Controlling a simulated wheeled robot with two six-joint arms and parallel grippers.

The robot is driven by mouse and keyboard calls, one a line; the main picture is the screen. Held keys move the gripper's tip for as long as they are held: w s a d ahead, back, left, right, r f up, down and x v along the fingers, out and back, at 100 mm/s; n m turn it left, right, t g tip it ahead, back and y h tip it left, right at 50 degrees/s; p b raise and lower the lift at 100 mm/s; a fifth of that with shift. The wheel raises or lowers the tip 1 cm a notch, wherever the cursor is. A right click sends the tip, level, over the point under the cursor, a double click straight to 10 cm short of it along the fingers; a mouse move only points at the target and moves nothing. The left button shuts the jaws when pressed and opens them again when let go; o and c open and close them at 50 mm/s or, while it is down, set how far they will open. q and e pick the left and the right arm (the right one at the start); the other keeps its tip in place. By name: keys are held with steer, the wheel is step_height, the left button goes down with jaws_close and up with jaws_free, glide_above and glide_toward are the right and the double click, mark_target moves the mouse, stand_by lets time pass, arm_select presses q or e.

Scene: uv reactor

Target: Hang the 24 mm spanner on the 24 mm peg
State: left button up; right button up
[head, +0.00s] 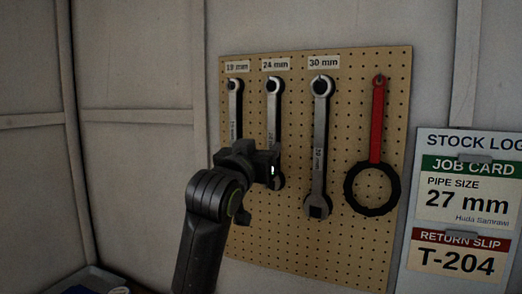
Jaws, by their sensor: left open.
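The 24 mm spanner (273,110) is grey metal and hangs upright by its ring end at the peg under the "24 mm" label (276,64). My left gripper (266,177) is open in front of its lower part and hides some of the shaft. A bit of its lower end shows just right of the gripper. I cannot tell whether the gripper touches the spanner. My right gripper is not in view.
The pegboard (340,245) also holds a 19 mm spanner (234,105) on the left, a 30 mm spanner (319,135) and a red-handled ring wrench (377,130) on the right. A stock log board (426,145) hangs further right. A tray edge (95,275) shows at lower left.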

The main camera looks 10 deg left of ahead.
arm_select(q)
steer(key=b+v, duration=0.5)
steer(key=v, duration=1.2)
steer(key=shift+s, duration=0.25)
steer(key=shift+f, duration=0.15)
